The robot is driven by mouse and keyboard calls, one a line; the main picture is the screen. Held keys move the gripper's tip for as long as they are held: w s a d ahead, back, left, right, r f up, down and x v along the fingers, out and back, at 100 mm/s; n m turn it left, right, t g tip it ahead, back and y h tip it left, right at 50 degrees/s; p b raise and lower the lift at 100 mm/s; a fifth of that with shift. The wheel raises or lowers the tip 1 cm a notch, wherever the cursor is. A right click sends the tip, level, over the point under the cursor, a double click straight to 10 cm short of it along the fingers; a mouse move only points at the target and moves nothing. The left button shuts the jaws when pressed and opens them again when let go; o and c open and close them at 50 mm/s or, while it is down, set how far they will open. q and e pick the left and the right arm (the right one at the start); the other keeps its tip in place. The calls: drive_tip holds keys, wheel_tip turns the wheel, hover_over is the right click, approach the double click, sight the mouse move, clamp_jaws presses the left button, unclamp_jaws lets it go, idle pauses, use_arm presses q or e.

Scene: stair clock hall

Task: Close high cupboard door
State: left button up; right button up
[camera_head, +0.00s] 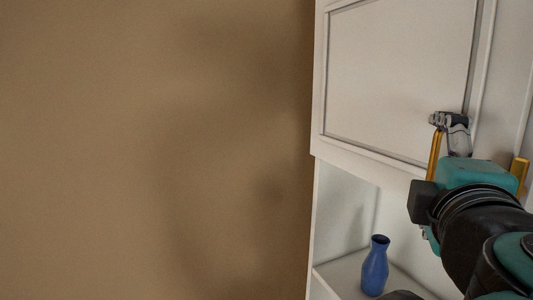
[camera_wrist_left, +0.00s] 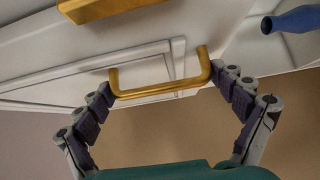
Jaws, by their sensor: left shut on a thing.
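The high cupboard door (camera_head: 395,75) is a pale panel with a raised frame at the upper right of the head view. It looks about flush with the cupboard front; I cannot tell whether a small gap is left. Its gold bar handle (camera_head: 434,156) stands upright near the door's right edge and also shows in the wrist view (camera_wrist_left: 160,93). My left gripper (camera_head: 448,125) is at this handle. In the wrist view its fingers (camera_wrist_left: 166,84) are at the two ends of the handle, shut on it lengthwise. My right gripper is not in view.
A second gold handle (camera_head: 520,172) is just right of my gripper, and one shows in the wrist view (camera_wrist_left: 100,9). A blue vase (camera_head: 375,266) stands on the open shelf (camera_head: 335,271) below. A bare brown wall (camera_head: 150,140) fills the left.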

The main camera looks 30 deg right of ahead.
use_arm(q)
drive_tip(key=shift+s+f, duration=0.1)
drive_tip(key=shift+f, duration=0.05)
drive_tip(key=o, duration=1.3)
drive_tip(key=shift+s+d, duration=0.1)
drive_tip(key=shift+s, duration=0.1)
